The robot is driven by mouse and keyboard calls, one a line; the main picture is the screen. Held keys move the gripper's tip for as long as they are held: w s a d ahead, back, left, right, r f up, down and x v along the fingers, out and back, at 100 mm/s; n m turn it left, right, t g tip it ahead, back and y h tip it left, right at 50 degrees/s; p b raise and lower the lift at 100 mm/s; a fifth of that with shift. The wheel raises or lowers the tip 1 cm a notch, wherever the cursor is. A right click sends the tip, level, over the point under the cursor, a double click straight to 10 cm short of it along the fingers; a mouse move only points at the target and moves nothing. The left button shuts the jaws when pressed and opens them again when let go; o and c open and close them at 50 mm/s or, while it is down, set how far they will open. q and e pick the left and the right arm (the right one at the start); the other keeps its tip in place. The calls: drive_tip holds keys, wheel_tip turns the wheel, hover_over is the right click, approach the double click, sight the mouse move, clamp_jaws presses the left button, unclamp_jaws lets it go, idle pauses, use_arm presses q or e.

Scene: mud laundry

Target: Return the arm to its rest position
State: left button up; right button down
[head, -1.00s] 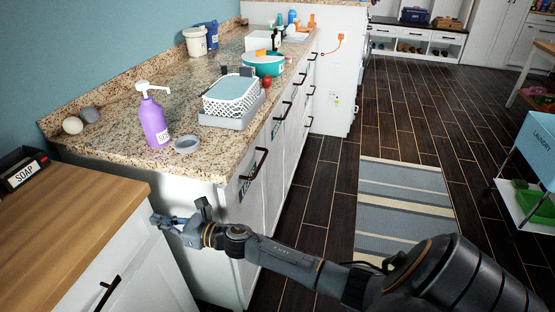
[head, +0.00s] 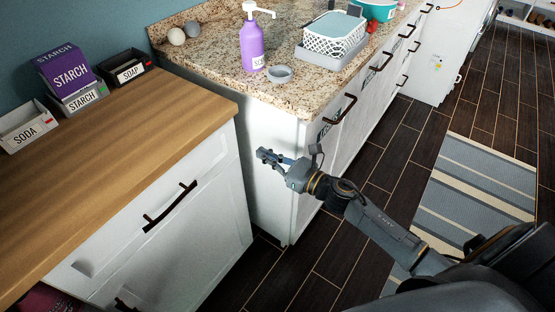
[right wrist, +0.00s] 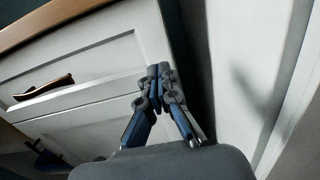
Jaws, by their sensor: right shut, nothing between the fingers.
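My right gripper (head: 268,156) is at the end of my right arm, which comes in from the lower right in the head view. It is in front of the white side panel of the granite-topped cabinet, below counter height. In the right wrist view the fingers (right wrist: 159,78) are together with nothing between them. A white drawer front shows behind them on the left and a pale panel on the right. My left gripper is in neither view.
A wooden counter (head: 150,120) with a white drawer (head: 185,235) stands at the left. The granite counter (head: 300,95) holds a purple pump bottle (head: 252,45) and a white basket (head: 333,35). A striped rug (head: 470,190) lies on the dark floor, which is otherwise clear there.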

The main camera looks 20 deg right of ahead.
drive_tip(key=s+d+f+m+g+h+p, duration=0.1)
drive_tip(key=s+d+f+m+g+h, duration=0.15)
drive_tip(key=s+f+m, duration=0.55)
drive_tip(key=s+d+f+m+g+h+p, duration=0.1)
drive_tip(key=d+f+m+h, duration=0.25)
drive_tip(key=f+m, duration=0.55)
drive_tip(key=s+d+f+m+g+h+p, duration=0.1)
drive_tip(key=s+d+f+m+h+p, duration=0.3)
drive_tip(key=f, duration=0.8)
drive_tip(key=s+a+f+m+g, duration=0.2)
drive_tip(key=s+f+m, duration=0.3)
drive_tip(key=s, duration=0.6)
drive_tip(key=s+a+f+m+g, duration=0.2)
drive_tip(key=s+f+m+g, duration=0.2)
drive_tip(key=s+m, duration=0.3)
drive_tip(key=s+a+f+m+g+y, duration=0.1)
drive_tip(key=s+a+f+m+g, duration=0.2)
drive_tip(key=s, duration=1.3)
wheel_tip(320, 180, down, 4)
drive_tip(key=m+g, duration=0.1)
drive_tip(key=m, duration=0.2)
drive_tip(key=shift+s, duration=0.25)
